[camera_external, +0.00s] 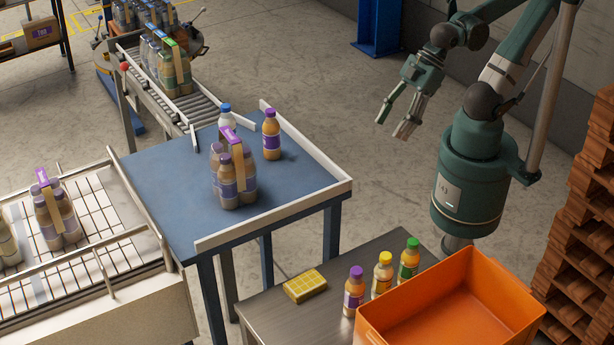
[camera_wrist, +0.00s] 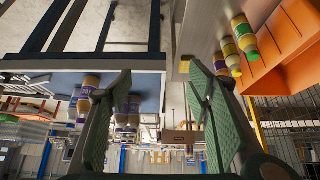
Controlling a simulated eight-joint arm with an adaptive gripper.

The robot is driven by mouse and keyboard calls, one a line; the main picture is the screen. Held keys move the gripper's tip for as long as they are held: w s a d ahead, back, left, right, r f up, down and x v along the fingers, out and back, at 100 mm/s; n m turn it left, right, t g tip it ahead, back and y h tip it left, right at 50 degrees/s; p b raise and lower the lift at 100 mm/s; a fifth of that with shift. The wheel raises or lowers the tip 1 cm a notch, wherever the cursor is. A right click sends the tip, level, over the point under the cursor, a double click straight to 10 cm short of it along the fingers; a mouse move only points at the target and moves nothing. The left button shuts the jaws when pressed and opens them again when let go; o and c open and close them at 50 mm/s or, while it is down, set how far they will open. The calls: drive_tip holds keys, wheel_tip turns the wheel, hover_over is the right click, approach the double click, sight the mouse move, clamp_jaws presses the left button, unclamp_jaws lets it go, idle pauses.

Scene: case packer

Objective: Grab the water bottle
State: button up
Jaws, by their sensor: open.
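The water bottle (camera_external: 225,116), pale with a blue cap, stands upright on the blue table (camera_external: 170,205) near its back edge. It is partly hidden behind a purple-strapped multipack (camera_external: 228,187) of brown bottles. My gripper (camera_external: 394,126) is open and empty in the air, right of the blue table and well apart from the bottles.
A white raised rim (camera_external: 275,216) edges the blue table. A conveyor (camera_external: 190,105) carrying bottle packs meets its back. In front, a metal table holds an orange bin (camera_external: 450,320), a yellow block (camera_external: 305,286) and three capped bottles (camera_external: 383,273). Stacked wooden pallets (camera_external: 590,200) stand right.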

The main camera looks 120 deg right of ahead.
drive_tip(key=m+g+h, duration=0.2)
drive_tip(key=m, duration=0.3)
approach(232, 113)
drive_tip(key=s+a+f, duration=0.1)
drive_tip(key=a, duration=0.1)
drive_tip(key=s+a, duration=0.1)
drive_tip(key=a, duration=0.2)
drive_tip(key=s+a+f, duration=0.1)
drive_tip(key=a, duration=0.2)
drive_tip(key=shift+s+a+f, duration=0.25)
drive_tip(key=shift+s+f, duration=0.1)
drive_tip(key=shift+s, duration=0.05)
drive_tip(key=w+d+f+m+g, duration=0.1)
drive_tip(key=w+d+f, duration=0.3)
drive_tip(key=d, duration=0.6)
drive_tip(key=w, duration=0.2)
drive_tip(key=shift+w+d, duration=0.35)
drive_tip(key=shift+f, duration=0.15)
drive_tip(key=shift+x, duration=1.25)
drive_tip(key=shift+f, duration=0.15)
